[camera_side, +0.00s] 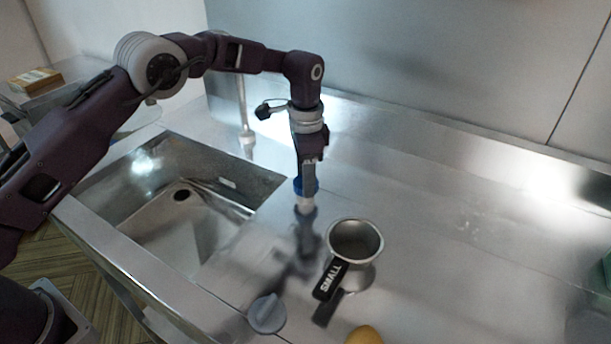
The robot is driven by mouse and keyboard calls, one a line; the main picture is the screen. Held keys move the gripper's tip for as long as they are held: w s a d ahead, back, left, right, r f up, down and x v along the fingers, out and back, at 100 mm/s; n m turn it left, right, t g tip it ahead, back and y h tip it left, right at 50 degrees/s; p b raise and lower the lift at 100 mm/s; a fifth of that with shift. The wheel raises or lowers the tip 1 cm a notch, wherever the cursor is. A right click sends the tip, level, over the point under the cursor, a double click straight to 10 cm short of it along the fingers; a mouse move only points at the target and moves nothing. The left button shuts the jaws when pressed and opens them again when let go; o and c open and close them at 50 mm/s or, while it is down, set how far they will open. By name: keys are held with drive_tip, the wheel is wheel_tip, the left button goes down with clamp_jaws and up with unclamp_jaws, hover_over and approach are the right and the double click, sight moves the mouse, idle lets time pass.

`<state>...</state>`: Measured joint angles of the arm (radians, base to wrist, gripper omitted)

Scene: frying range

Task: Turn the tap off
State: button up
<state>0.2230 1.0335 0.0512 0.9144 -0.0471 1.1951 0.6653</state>
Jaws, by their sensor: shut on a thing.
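The tap (242,100) is an upright, pale metal pipe at the back of the sink, left of my gripper. Its top is hidden behind my arm, and I cannot make out its handle or whether water runs. The sink basin (160,215) is steel with a dark drain; I see no water standing in it. My gripper (307,183) points down over the counter to the right of the sink, apart from the tap. It is shut on a small blue-and-white object (305,188), partly hidden by the fingers. I cannot tell if this object touches the counter.
A grey round piece (267,313) and a yellow object (364,336) are at the front. A green object (607,268) is at the right edge.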

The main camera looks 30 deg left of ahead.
drive_tip(key=shift+m, duration=0.7)
drive_tip(key=o, duration=1.4)
wheel_tip(320, 180, up, 7)
drive_tip(key=shift+r, duration=0.1)
